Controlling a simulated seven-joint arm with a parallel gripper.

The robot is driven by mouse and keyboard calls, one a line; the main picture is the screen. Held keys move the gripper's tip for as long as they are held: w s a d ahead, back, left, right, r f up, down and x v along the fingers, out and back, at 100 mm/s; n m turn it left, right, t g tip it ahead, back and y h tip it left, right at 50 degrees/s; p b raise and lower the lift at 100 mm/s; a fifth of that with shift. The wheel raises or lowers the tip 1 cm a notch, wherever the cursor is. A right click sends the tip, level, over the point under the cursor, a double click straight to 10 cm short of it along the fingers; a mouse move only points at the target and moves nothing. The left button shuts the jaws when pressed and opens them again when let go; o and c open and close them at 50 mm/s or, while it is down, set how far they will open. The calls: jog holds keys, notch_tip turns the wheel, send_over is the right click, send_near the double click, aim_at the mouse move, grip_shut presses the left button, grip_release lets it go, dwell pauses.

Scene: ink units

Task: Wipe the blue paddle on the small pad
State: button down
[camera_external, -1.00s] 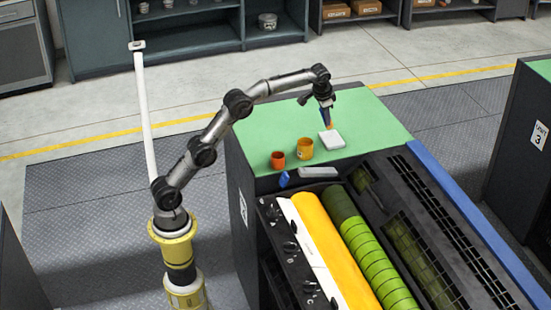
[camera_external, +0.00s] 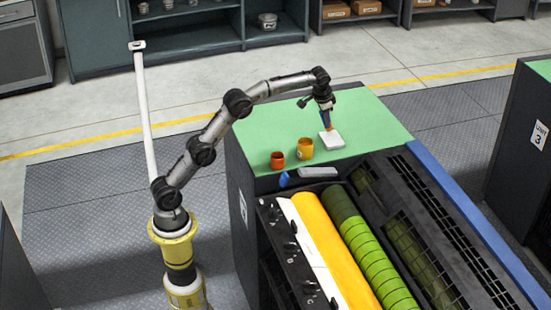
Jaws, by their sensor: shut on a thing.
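My gripper (camera_external: 325,106) is above the green top of the unit, pointing down. It is shut on the blue paddle (camera_external: 326,118), which hangs steeply below the fingers. The paddle's lower end looks orange. The small pad (camera_external: 332,141) is a pale, flat square on the green surface. The paddle's lower end is at the pad's far edge in the picture; I cannot tell whether it touches the pad.
A red-orange cup (camera_external: 277,160) and a yellow-orange cup (camera_external: 305,149) stand left of the pad. A grey block (camera_external: 318,172) and a small blue piece (camera_external: 285,180) lie at the near edge. Ink rollers (camera_external: 335,255) are in front. The green surface (camera_external: 375,125) right of the pad is clear.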

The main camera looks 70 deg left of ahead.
jog(key=shift+f, duration=0.2)
jog(key=shift+d, duration=0.85)
jog(key=shift+s+d+r, duration=0.1)
jog(key=shift+d+r, duration=0.1)
jog(key=shift+d, duration=0.9)
jog(key=shift+d+f, duration=0.15)
jog(key=shift+d, duration=1.1)
jog(key=shift+a, duration=3.2)
jog(key=shift+d, duration=3.25)
notch_tip(320, 180, up, 6)
